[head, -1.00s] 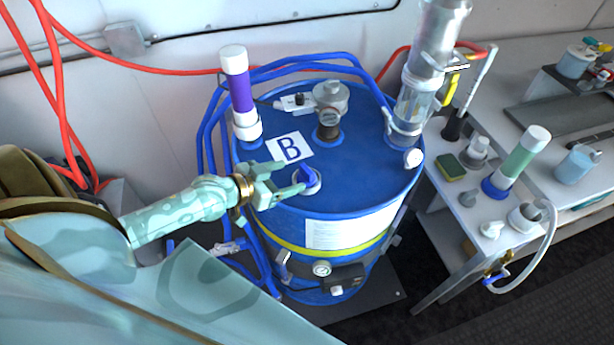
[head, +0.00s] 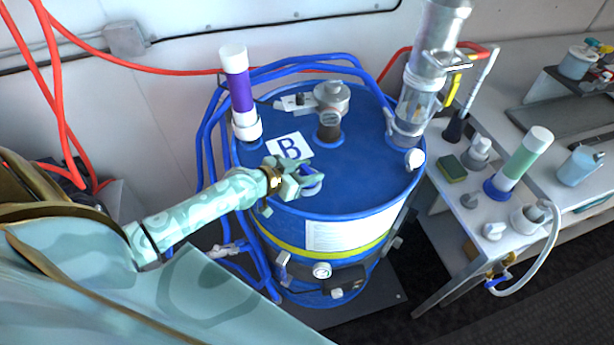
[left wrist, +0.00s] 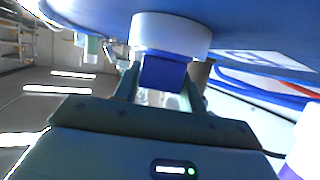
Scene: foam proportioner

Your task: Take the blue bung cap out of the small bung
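The blue bung cap (head: 308,170) sits in the small bung (head: 315,188), a white ring on the near part of the blue drum's lid (head: 365,165). My left gripper (head: 301,175) is at the bung, with its fingers on either side of the cap and partly hiding it. In the left wrist view the blue cap (left wrist: 163,72) stands out from the white bung ring (left wrist: 172,35), between the two fingers (left wrist: 162,80). The fingers look open, with little room beside the cap; contact is not clear. My right gripper is not in view.
On the lid stand a purple-banded tube (head: 238,90), a grey metal fitting (head: 331,105) and a tall clear cylinder (head: 420,85). A label marked B (head: 288,147) lies behind the gripper. Blue hoses (head: 203,150) loop around the drum's left. A side bench (head: 470,215) stands right.

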